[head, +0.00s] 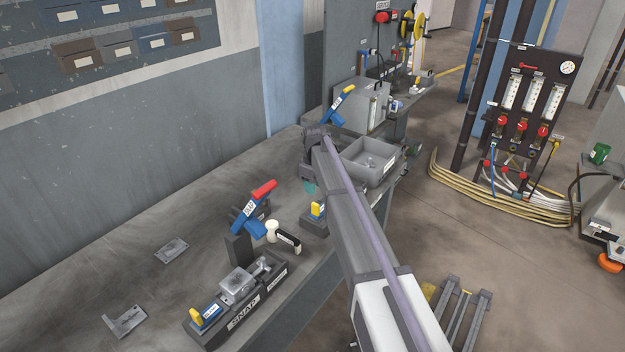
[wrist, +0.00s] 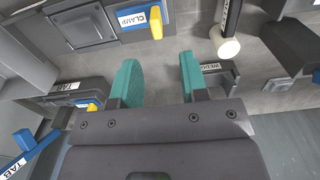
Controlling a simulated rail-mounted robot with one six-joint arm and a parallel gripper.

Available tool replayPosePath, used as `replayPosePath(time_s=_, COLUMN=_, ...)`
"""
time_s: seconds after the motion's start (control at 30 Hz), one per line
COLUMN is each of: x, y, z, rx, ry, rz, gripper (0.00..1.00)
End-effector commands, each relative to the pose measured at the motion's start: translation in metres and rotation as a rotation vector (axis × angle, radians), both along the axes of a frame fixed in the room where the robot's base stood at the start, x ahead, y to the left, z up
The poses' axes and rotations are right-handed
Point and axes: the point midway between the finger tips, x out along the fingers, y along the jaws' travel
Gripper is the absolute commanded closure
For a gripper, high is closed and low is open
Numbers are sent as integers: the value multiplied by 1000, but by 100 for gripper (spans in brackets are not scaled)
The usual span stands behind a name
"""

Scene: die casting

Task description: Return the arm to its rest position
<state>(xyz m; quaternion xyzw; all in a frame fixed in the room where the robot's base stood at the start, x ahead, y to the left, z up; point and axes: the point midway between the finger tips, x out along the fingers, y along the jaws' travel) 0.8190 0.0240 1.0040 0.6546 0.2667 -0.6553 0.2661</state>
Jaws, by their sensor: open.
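My arm reaches from the lower right of the head view over the workbench (head: 150,270). My gripper (head: 309,187) is at its far end, and only a little of a teal finger shows there, low near the bench fixtures. In the wrist view my gripper (wrist: 162,78) has two teal fingers set apart, with only grey bench surface visible between them. It is open and empty. A yellow-tipped lever (wrist: 92,106) by a TAB label is left of the fingers, and a dark block labelled WEDGE (wrist: 218,74) is close beside the right finger.
In the head view, a SNAP fixture (head: 262,300) and a red-handled clamp (head: 256,200) stand left of my arm. A grey bin (head: 388,178) and a blue-yellow lever (head: 338,106) are beyond my gripper. Loose metal plates (head: 171,250) lie on the bench; its left part is mostly clear.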

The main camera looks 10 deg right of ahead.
Motion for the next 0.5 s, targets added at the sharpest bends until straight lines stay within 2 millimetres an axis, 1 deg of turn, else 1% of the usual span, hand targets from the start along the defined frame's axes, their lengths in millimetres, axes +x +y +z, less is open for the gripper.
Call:
replayPosePath(time_s=0.07, x=0, y=0, z=0, rx=0, ry=0, rz=-60, gripper=60)
replayPosePath(time_s=0.1, x=-9, y=0, z=0, rx=0, ry=0, rz=-133, gripper=60)
replayPosePath(time_s=0.17, x=-56, y=-2, z=0, rx=0, ry=0, rz=-273, gripper=60)
replayPosePath(time_s=0.2, x=-92, y=-4, z=0, rx=0, ry=0, rz=-358, gripper=60)
replayPosePath(time_s=0.27, x=-150, y=-8, z=0, rx=-1, ry=0, rz=-484, gripper=60)
replayPosePath(time_s=0.3, x=-189, y=-11, z=0, rx=-1, ry=0, rz=-561, gripper=60)
replayPosePath(time_s=0.37, x=-243, y=-14, z=0, rx=-2, ry=0, rz=-657, gripper=60)
replayPosePath(time_s=0.4, x=-275, y=-16, z=0, rx=-2, ry=-1, rz=-705, gripper=60)
replayPosePath(time_s=0.5, x=-334, y=-20, z=0, rx=-2, ry=-1, rz=-769, gripper=60)
